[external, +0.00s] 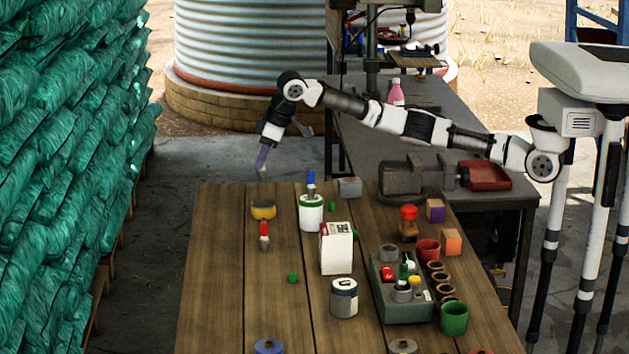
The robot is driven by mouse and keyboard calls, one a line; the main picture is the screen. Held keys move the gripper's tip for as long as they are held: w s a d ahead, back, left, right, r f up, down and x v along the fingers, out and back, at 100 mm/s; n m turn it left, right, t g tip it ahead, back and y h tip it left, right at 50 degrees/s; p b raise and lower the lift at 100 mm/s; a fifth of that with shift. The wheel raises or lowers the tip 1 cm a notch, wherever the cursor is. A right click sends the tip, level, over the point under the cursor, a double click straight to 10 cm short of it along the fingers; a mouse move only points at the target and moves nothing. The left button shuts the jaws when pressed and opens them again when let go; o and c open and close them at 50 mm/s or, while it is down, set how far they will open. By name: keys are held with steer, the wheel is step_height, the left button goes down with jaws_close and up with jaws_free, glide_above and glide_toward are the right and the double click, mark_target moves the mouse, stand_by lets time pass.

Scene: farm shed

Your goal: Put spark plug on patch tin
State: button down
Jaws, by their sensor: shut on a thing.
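My gripper (262,167) points down over the far left end of the wooden table, above and behind a low yellow and dark round tin (263,209). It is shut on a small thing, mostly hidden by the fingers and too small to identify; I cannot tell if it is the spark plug. The round tin may be the patch tin, but its label is not readable. Its top looks bare, and the gripper is apart from it. A small red, white and dark item (264,236) lies just in front of the tin.
A white tin with a green band (311,213), a white carton (336,248), a grey box (349,187) and a lidded can (344,298) stand right of the tin. The table's left strip is mostly clear.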

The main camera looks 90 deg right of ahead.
mark_target(263, 179)
steer(key=shift+f+p, duration=0.4)
steer(key=shift+f, duration=2.55)
steer(key=shift+f, duration=0.2)
steer(key=c, duration=1.4)
jaws_free()
steer(key=shift+r, duration=0.2)
steer(key=b+v, duration=0.2)
steer(key=v, duration=1)
